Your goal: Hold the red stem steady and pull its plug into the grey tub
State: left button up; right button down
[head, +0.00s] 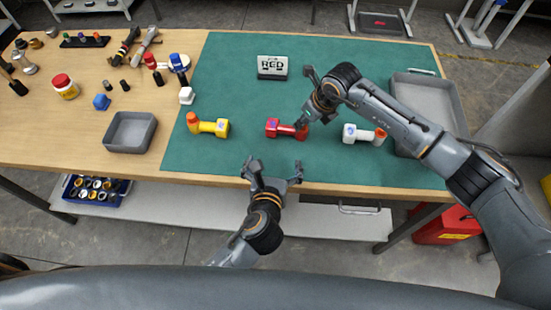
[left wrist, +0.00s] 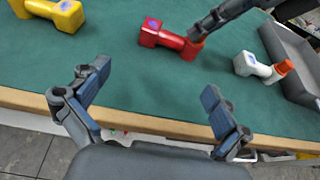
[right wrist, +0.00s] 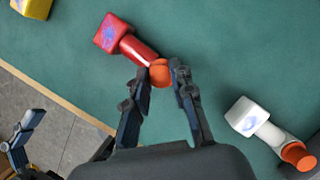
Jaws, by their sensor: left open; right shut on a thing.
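The red stem (head: 282,129), a block with a round neck, lies on the green mat with an orange plug (right wrist: 160,72) at its neck end. My right gripper (right wrist: 163,75) is shut on that plug, with one finger on each side. My left gripper (head: 273,172) is open and empty at the table's front edge, in front of the red stem and apart from it; the stem also shows in the left wrist view (left wrist: 168,38). A small grey square tub (head: 130,132) stands on the wood at left. A larger grey open container (head: 434,81) stands at the mat's right end.
A yellow stem (head: 214,127) lies left of the red one and a white stem (head: 357,134) right of it, each with an orange plug. A RED sign (head: 272,67) stands at the back. Tools, bottles and caps crowd the wooden left side. The mat's front strip is clear.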

aim_at(280, 134)
pick_arm(q)
jog(key=shift+w+d, duration=0.1)
jog(key=shift+d, duration=0.1)
jog(key=x, duration=1.1)
jog(key=shift+w+f, duration=0.25)
grip_shut()
jog(key=c, duration=2)
grip_release()
jog(key=shift+c, duration=0.2)
jog(key=o, duration=2)
jog(key=shift+o, duration=0.2)
